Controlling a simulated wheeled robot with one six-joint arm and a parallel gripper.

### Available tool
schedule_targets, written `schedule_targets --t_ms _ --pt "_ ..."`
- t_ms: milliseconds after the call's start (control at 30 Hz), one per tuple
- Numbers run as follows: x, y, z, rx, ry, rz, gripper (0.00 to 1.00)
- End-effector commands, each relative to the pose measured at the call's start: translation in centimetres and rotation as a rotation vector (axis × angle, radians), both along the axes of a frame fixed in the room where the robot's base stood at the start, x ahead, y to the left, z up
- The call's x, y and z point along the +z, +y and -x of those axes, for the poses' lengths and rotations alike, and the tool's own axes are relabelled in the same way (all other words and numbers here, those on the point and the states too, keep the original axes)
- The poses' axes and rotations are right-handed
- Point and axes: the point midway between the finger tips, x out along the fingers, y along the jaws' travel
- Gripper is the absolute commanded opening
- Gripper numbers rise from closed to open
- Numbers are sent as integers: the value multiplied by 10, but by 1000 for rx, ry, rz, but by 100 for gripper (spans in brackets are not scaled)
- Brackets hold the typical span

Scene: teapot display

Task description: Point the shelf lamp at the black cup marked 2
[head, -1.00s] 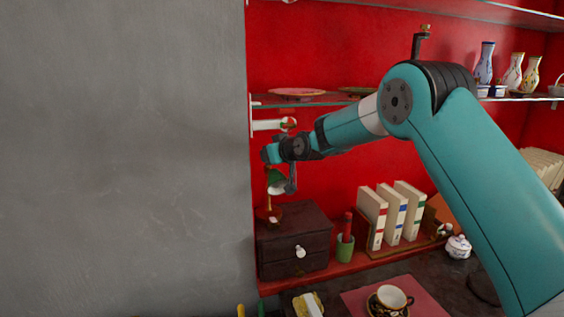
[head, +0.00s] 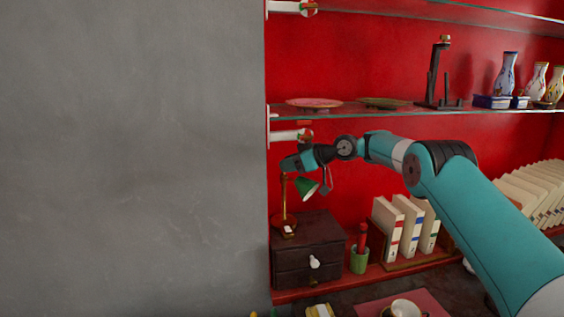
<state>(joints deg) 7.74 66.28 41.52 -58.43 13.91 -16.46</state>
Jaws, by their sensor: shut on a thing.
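The shelf lamp has a green shade (head: 306,187) on a thin brass stem and a base (head: 285,226) on top of a dark drawer box. The shade sits right of the stem and tilts down to the right. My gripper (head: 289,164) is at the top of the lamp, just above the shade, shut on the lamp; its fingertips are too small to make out. A cup (head: 403,308) with a pale inside is at the bottom edge, partly cut off. I cannot see a number on it.
The dark drawer box (head: 307,262) has a pale knob. A green pot (head: 359,261) and several books (head: 410,228) stand to its right. A glass shelf (head: 380,109) with plates and vases runs above my wrist. A grey wall (head: 130,160) closes the left.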

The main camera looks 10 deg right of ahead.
Motion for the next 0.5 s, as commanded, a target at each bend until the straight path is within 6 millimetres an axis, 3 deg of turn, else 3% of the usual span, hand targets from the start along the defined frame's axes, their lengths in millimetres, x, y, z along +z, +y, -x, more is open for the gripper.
schedule_targets --t_ms 467,500 --pt "1 -4 0 4 -1 -4 0" --pt "1 -4 0 4 -1 -4 33"
